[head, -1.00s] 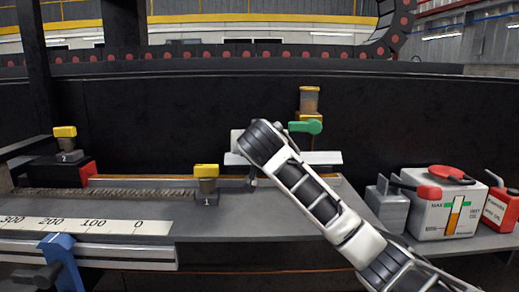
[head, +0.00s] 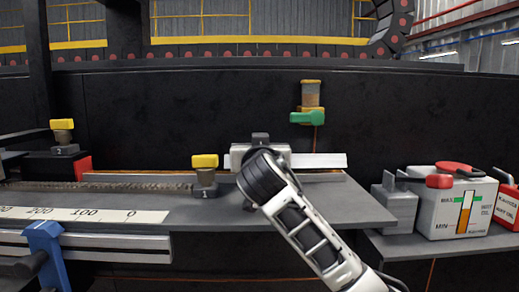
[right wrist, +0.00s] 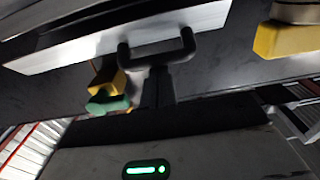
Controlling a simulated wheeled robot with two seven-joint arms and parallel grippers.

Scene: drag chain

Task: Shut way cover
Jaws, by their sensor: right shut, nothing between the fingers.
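A long pale metal plate (head: 318,160), which looks like the way cover, lies along the back of the grey bench, with a grey block (head: 238,155) at its left part. The right wrist view shows a pale plate (right wrist: 90,40) with a dark U-shaped handle (right wrist: 157,58) in front of it. My right gripper (right wrist: 158,88) is shut and empty, with its dark fingers close under the handle; I cannot tell whether they touch. In the head view my right arm's wrist hides the fingers and part of the block. My left gripper is out of view.
A yellow-topped clamp (head: 205,175) stands left of the plate; another (head: 63,135) is farther left. A green lever (head: 307,118) is behind the plate. A ruler (head: 80,215) and blue clamp (head: 45,245) are at front left. Oil containers (head: 455,205) stand right.

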